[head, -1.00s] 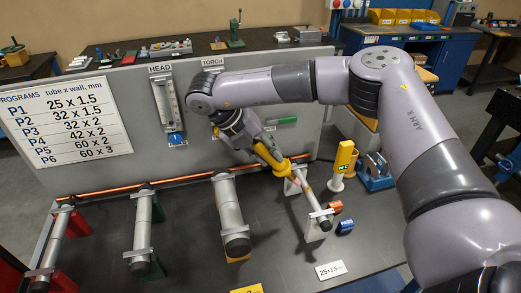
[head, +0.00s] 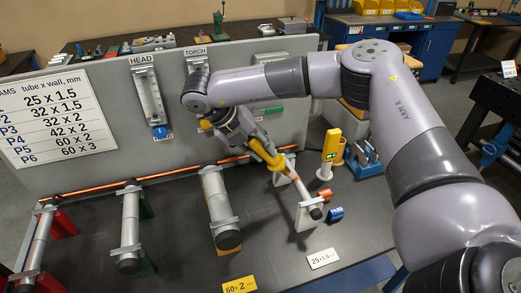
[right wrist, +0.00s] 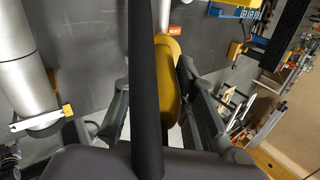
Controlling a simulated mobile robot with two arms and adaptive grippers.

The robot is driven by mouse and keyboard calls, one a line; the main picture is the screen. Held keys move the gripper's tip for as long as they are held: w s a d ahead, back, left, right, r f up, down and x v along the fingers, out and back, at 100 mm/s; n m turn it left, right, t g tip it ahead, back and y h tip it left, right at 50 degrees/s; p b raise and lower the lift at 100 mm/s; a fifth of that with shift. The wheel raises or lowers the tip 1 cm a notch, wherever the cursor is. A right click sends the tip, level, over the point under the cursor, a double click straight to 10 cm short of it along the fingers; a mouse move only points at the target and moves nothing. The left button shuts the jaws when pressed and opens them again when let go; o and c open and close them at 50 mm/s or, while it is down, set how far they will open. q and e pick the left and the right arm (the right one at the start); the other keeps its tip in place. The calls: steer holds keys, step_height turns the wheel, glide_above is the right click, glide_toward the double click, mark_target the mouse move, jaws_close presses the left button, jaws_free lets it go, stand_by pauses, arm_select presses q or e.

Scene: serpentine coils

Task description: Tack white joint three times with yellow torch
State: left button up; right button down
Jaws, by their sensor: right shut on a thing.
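The yellow torch (head: 265,152) is held in my right gripper (head: 256,143), over the upper end of the white joint's tube. In the right wrist view the torch (right wrist: 168,75) sits between the fingers of my right gripper (right wrist: 165,110). The white joint is the slim grey tube (head: 302,190) resting on white supports (head: 307,217); part of it also shows in the right wrist view (right wrist: 163,14). The torch hides the tube's far end, and I cannot tell whether its tip touches. My left gripper is not in view.
Other tubes stand on red (head: 62,225), green (head: 145,265) and orange supports to the left. A yellow device (head: 331,145) with a green display, a red block (head: 328,194) and a blue block (head: 336,214) stand to the right. A grey panel (head: 100,175) rises behind.

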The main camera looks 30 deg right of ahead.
steer(key=shift+s+d+f+b, duration=0.1)
steer(key=shift+d+f+b, duration=0.3)
steer(key=shift+f+b, duration=0.15)
stand_by(1.3)
steer(key=shift+s+f, duration=0.2)
steer(key=shift+f, duration=0.05)
stand_by(2.9)
steer(key=shift+r, duration=0.1)
steer(key=shift+v, duration=0.9)
steer(key=shift+p+v, duration=0.95)
steer(key=shift+v, duration=1.7)
steer(key=shift+w, duration=0.2)
steer(key=shift+d, duration=0.1)
